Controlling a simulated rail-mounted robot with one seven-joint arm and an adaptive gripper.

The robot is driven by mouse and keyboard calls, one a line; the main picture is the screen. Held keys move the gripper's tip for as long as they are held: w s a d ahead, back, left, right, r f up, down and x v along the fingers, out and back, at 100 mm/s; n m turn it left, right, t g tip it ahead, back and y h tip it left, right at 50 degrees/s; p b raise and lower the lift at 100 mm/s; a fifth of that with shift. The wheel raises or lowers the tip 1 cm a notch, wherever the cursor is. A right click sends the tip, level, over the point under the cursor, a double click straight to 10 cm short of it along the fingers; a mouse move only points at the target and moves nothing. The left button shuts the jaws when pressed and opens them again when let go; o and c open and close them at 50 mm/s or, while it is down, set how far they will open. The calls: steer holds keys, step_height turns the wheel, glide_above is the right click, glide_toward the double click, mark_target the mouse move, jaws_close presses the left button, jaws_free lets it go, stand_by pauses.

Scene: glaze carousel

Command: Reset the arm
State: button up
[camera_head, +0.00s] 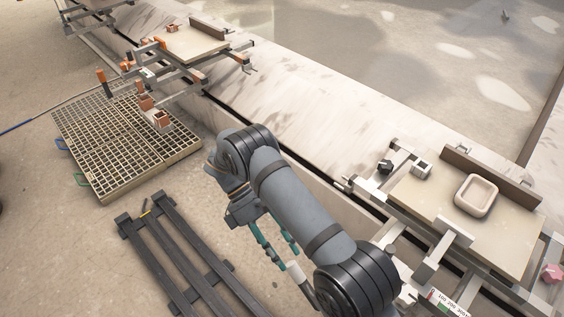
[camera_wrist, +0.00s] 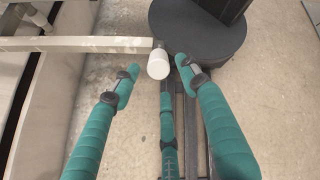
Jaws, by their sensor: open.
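My gripper (camera_head: 278,252) hangs below my grey arm in the head view, partly hidden by the arm. Its teal fingers are spread open and hold nothing. In the wrist view the fingers of my gripper (camera_wrist: 157,76) come in from left and right, with another teal finger at the lower middle. A white cylindrical knob (camera_wrist: 158,64) lies in view between the two fingertips, at the end of a pale metal bar (camera_wrist: 75,44). I cannot tell its distance from the fingers. The white knob also shows in the head view (camera_head: 295,270), close beside my gripper.
A carousel station at right has a board (camera_head: 422,197) bearing a rounded cream dish (camera_head: 477,195). Another station with a board (camera_head: 190,43) stands at upper left. A slatted metal grate (camera_head: 104,192) and dark rails (camera_head: 193,240) lie on the floor. Open floor is at lower left.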

mark_target(306, 289)
steer(key=shift+d, duration=0.1)
steer(key=x, duration=1.2)
steer(key=shift+r, duration=0.1)
